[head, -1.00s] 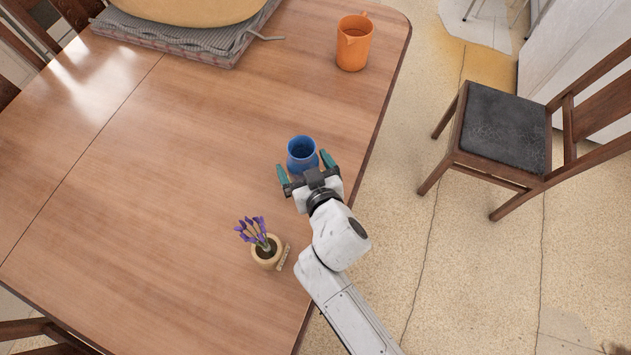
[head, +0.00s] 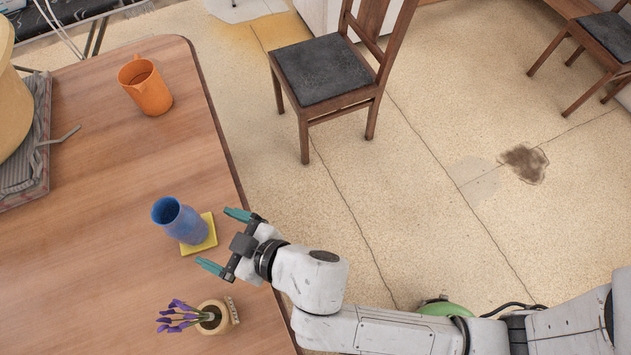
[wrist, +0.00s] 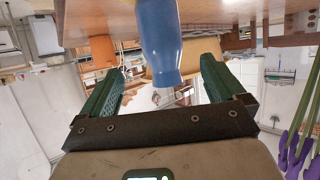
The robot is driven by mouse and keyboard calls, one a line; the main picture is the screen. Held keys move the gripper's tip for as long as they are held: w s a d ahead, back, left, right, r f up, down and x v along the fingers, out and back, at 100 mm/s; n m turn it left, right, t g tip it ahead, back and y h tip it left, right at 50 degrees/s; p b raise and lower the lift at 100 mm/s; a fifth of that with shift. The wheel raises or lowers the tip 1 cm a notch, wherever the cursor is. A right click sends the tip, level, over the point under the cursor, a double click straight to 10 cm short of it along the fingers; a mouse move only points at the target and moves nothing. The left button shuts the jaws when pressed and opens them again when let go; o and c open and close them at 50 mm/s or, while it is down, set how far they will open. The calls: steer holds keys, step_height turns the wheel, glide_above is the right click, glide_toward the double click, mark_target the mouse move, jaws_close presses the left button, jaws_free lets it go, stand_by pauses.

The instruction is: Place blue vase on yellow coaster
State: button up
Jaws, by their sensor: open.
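The blue vase (head: 180,221) stands upright on the yellow coaster (head: 203,236) near the table's right edge in the head view. Part of the coaster is hidden behind the vase. My gripper (head: 223,239) is open and empty, just right of the vase with its fingers pointing toward it. In the wrist view, which looks upside down, the vase (wrist: 160,40) shows beyond and between the two spread green fingers (wrist: 160,88), touching neither as far as I can see.
A purple-flowered pot (head: 210,318) stands on the table (head: 90,240) close below my gripper. A chair (head: 320,70) stands on the floor beyond the table edge.

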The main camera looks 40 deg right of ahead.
steer(key=d+f+m+g+h, duration=0.2)
steer(key=d+f+h, duration=0.15)
steer(key=d, duration=0.75)
steer(key=s+d+f+m+g+h, duration=0.2)
steer(key=s+d+g, duration=0.7)
steer(key=s+d, duration=0.6)
steer(key=shift+s+d+f+m+g, duration=0.25)
steer(key=shift+s+f+m, duration=0.25)
steer(key=shift+s+f, duration=0.35)
steer(key=shift+w+a+f, duration=0.1)
steer(key=shift+w+a, duration=0.05)
